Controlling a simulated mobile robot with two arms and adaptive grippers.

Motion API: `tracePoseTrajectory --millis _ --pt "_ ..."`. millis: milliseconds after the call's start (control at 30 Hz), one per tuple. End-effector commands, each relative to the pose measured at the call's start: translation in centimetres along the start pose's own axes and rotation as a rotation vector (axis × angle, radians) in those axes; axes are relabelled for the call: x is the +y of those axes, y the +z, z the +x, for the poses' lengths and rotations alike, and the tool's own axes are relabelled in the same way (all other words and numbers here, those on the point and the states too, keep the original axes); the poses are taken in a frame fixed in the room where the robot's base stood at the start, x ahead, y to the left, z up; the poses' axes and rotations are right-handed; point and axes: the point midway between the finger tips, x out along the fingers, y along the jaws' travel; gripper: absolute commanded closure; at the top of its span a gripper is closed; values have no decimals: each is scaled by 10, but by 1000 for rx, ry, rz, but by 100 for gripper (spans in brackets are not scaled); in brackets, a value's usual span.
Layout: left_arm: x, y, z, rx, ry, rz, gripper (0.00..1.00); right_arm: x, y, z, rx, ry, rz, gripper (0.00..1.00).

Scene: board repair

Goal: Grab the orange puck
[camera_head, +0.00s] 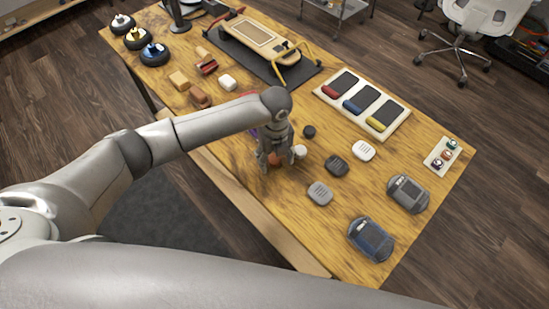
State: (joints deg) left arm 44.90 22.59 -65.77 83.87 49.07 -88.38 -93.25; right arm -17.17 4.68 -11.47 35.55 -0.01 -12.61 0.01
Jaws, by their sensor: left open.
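The orange puck (274,160) is on the wooden table, mostly hidden by my left gripper (276,164). Only a small orange part shows between and behind the fingers. My left gripper points down over it with its fingers open and apart. I cannot tell whether the fingers touch the puck. My right gripper is not in view.
A white puck (300,151) is close to the right of my left gripper, and a black puck (309,131) is just behind. Grey and white ribbed pieces (320,193) lie to the right. A tray with red, blue and yellow-ended slots (324,97) is farther back. The table's front edge (250,203) is near.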

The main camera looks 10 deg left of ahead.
Motion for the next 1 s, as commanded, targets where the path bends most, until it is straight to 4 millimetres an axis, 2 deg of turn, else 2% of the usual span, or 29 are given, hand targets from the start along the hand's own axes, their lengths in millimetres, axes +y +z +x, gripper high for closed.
tracePoseTrajectory --millis 100,333,600,667,1000 --pt "0 0 8 0 0 1 40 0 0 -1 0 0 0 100" --pt "0 0 9 -1 0 1 42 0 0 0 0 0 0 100" --pt "0 0 9 -1 0 0 76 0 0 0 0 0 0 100" --pt "0 0 9 -1 0 0 82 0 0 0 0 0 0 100" --pt "0 0 7 -1 -1 0 83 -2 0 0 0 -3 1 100"
